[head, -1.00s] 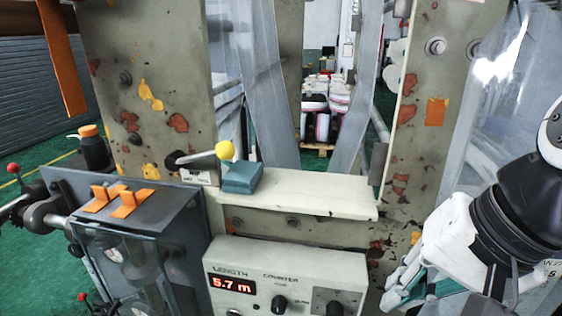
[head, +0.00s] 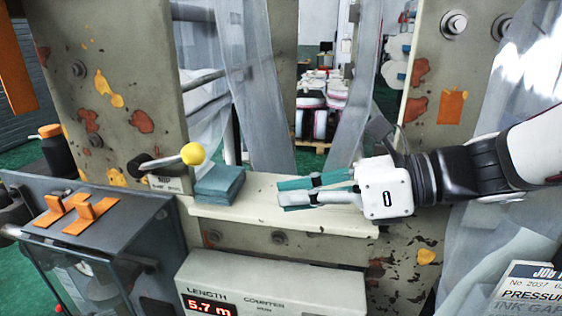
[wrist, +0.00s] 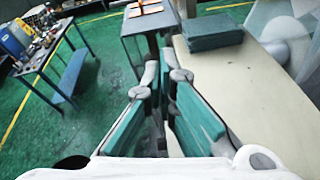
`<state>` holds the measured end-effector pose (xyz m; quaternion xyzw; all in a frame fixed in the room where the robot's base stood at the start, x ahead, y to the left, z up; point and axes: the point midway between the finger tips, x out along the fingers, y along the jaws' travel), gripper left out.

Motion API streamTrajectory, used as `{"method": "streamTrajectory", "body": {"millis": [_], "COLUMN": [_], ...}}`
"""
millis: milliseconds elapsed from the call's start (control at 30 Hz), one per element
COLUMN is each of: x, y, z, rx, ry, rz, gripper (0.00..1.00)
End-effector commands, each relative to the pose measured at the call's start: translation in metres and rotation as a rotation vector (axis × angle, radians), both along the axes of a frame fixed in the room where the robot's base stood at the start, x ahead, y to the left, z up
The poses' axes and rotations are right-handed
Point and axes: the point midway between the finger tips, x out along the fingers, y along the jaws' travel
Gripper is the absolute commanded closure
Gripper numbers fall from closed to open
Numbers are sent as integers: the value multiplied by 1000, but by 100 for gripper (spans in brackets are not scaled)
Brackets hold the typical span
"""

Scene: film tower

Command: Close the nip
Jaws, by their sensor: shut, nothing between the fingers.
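A lever with a yellow ball knob (head: 193,154) sticks out to the right from a dark pivot on the left frame post in the head view. A small label sits just under it; I cannot read it. My gripper (head: 279,192) is shut and empty, its teal-padded fingers pointing left over the pale ledge. The fingertips are apart from the knob, to its right and a little lower in the picture. In the wrist view my gripper (wrist: 164,78) shows its fingers close together. I cannot make out the lever in the wrist view.
A blue-grey block of cloth or pads (head: 219,184) lies on the pale ledge (head: 250,212), between my gripper and the lever. A cabinet with orange switches (head: 90,214) stands left, a length counter (head: 270,285) below. Film webs (head: 258,90) hang behind. A bench (wrist: 72,75) stands on green floor.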

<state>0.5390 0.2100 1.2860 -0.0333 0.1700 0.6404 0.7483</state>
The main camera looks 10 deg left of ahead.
Motion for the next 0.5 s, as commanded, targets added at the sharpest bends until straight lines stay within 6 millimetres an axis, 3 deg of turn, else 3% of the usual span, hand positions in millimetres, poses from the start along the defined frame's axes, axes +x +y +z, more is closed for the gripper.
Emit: {"method": "streamTrajectory", "body": {"millis": [267,500], "x": [0,2], "y": [2,28], "z": [-1,-9], "rx": [-2,-3], "ry": [-2,0], "rz": [2,6], "gripper": [100,100]}}
